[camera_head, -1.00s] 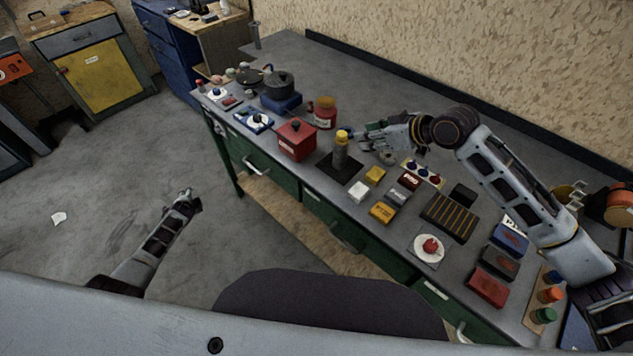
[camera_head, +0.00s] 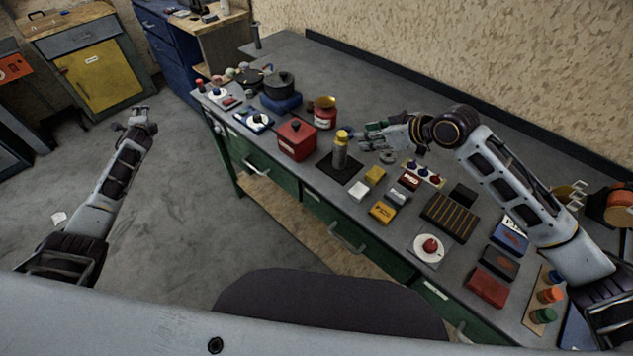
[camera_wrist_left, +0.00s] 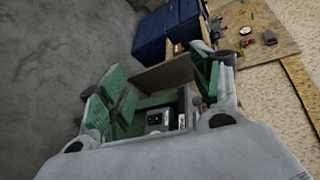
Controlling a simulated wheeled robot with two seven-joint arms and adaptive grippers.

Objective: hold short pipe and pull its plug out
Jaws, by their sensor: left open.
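The short pipe (camera_head: 340,156) is a grey upright cylinder on a black square base (camera_head: 334,173) near the front edge of the workbench. Its yellow plug (camera_head: 343,136) sits at its top. My right gripper (camera_head: 365,137) is just right of the plug, above the bench, fingers pointing left. Its fingers look apart and empty, and it appears not to touch the pipe. My left gripper (camera_head: 139,118) is raised over the floor, well left of the bench. In the left wrist view its green-padded fingers (camera_wrist_left: 165,90) are spread, with nothing between them.
A red box (camera_head: 296,140) and a red canister (camera_head: 325,113) stand left of the pipe. The floor between my left arm and the bench is clear.

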